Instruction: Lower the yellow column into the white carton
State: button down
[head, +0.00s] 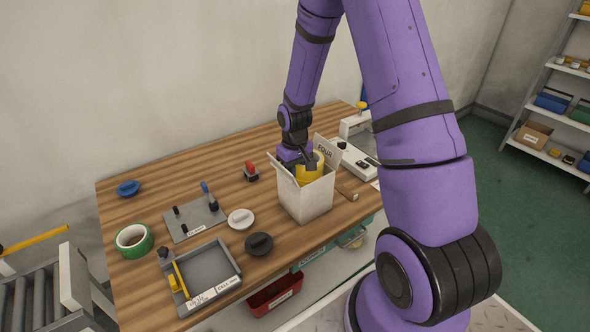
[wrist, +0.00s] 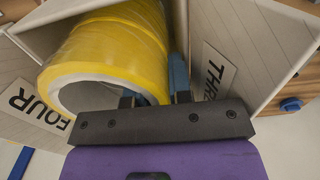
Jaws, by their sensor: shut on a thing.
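The white carton (head: 306,200) stands open on the wooden table, with its flaps up; one flap reads FOUR. The yellow column (head: 311,170), which looks like a stack of tape rolls, is at the carton's mouth, its lower part hidden by the front wall. In the wrist view the yellow column (wrist: 110,50) lies between carton walls (wrist: 250,45) marked FOUR and THREE. My gripper (wrist: 158,98) is shut on the column's near rim, one finger seeming to be inside the hollow core. Whether the column touches the carton floor is hidden.
A grey tray (head: 210,275), a green tape roll (head: 134,241), a grey plate with pegs (head: 195,218), a white disc (head: 241,219) and a black disc (head: 259,244) lie left of the carton. A white device (head: 354,160) stands close behind it at right.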

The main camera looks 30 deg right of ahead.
jog(key=shift+w+f, duration=0.1)
jog(key=shift+f, duration=0.1)
jog(key=c, duration=1)
grip_release()
jog(key=shift+o, duration=1.4)
jog(key=shift+r, duration=3.55)
